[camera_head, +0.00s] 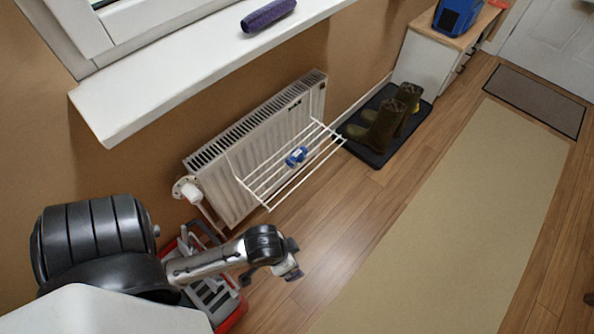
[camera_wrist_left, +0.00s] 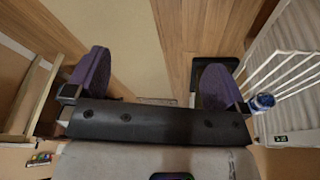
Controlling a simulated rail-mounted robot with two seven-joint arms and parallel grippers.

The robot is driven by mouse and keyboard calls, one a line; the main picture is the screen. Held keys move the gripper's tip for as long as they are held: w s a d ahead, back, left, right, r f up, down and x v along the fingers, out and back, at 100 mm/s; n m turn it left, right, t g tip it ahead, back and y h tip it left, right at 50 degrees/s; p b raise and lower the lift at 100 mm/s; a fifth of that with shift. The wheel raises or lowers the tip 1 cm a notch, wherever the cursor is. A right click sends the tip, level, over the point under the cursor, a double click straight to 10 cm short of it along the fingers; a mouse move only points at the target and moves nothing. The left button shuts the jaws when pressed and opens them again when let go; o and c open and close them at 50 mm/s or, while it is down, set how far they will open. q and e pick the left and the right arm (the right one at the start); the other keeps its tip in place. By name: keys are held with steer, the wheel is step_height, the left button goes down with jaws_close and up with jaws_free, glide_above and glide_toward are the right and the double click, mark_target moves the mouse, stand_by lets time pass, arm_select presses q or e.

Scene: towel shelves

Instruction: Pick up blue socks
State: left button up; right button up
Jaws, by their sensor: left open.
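The blue socks (camera_head: 296,157), a small blue and white bundle, lie on the white wire drying rack (camera_head: 270,183) that hangs on the radiator. In the left wrist view the blue bundle (camera_wrist_left: 262,102) sits at the right, just outside the right finger. My left gripper (camera_head: 289,262) is in front of the rack, below the socks in the head picture and apart from them. In the left wrist view its two purple-padded fingers (camera_wrist_left: 157,78) are spread wide with nothing between them. My right gripper does not show.
A radiator (camera_head: 240,180) stands behind the rack, under a windowsill (camera_head: 170,72) with a purple roll (camera_head: 268,14). Boots (camera_head: 384,126) stand on a black tray (camera_head: 374,158). A red-edged crate (camera_head: 238,315) is low beside my arm. Floor and beige runner are clear.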

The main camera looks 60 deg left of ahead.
arm_select(q)
steer(key=w+a+f+n+b, duration=0.1)
steer(key=w+f+b, duration=0.15)
steer(key=f, duration=0.25)
step_height(320, 180, up, 12)
steer(key=n+g, duration=0.3)
steer(key=n, duration=1.8)
glide_above(297, 154)
steer(key=shift+y, duration=0.4)
step_height(297, 154, down, 6)
steer(key=b, duration=0.3)
steer(key=shift+f, duration=0.1)
steer(key=shift+f+b, duration=1.75)
steer(key=shift+f, duration=1.5)
steer(key=shift+a+r, duration=0.1)
steer(key=shift+c, duration=0.6)
steer(key=c, duration=0.5)
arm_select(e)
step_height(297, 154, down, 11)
